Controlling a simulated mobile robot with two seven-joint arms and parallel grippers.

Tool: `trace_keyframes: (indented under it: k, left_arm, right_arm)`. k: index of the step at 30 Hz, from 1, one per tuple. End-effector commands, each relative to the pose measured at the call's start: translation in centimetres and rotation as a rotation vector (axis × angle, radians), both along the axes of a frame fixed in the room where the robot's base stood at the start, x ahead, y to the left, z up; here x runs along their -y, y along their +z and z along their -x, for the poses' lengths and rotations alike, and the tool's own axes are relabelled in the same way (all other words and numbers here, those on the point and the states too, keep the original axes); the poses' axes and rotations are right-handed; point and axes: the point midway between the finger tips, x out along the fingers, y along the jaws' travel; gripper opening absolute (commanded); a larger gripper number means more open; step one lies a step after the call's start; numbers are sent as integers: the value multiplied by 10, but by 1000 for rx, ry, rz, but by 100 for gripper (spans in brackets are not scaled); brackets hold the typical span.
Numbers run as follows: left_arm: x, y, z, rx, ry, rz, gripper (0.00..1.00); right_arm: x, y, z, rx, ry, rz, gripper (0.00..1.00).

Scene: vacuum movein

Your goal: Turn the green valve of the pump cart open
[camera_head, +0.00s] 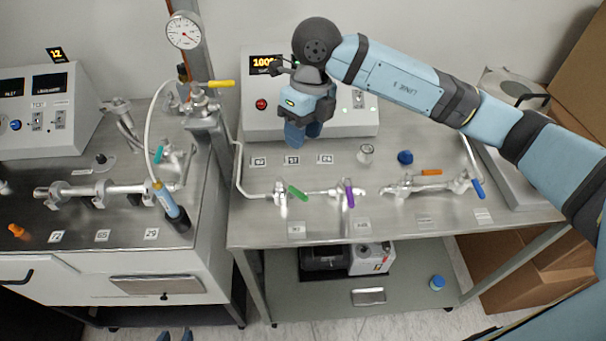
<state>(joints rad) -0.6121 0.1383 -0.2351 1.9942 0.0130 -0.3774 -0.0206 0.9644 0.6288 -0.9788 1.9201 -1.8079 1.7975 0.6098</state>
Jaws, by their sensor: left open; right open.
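A valve with a green lever (298,193) sits on the pipework on the right cart's steel top (255,225); the lever slants down to the right. A teal lever (158,154) shows on the pipework of the left bench. My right gripper (303,136) is open and empty, pointing down in front of the control box, behind and above the green lever and apart from it.
Valves with purple (349,193), orange (431,172) and blue (478,189) levers stand to the right of the green one. A yellow lever (221,84) is on a post to the left. The control box (262,122) stands behind. A pump (371,259) sits on the lower shelf.

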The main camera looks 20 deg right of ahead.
Motion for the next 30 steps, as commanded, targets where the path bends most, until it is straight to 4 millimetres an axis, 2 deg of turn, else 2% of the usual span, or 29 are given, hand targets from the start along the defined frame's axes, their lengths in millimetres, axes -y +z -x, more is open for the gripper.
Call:
trace_keyframes:
  k: [5, 12, 18, 24, 30]
  left_arm:
    - [-1, -1, 4, -11, -1, -3, 43]
    - [-1, 6, 4, -10, 0, -3, 43]
    - [-1, 13, 2, -3, -1, -2, 43]
    - [-1, 16, 1, 0, -1, -1, 43]
    - [-1, 16, 1, 0, -1, -1, 43]
  right_arm:
    - [-4, -24, 4, -7, 1, 0, 41]
    - [-13, -74, 9, -7, 2, -2, 41]
    - [-19, -110, 12, -6, 2, -3, 41]
    - [-23, -129, 14, -4, 2, -4, 41]
    - [-23, -132, 14, -1, 3, -4, 41]
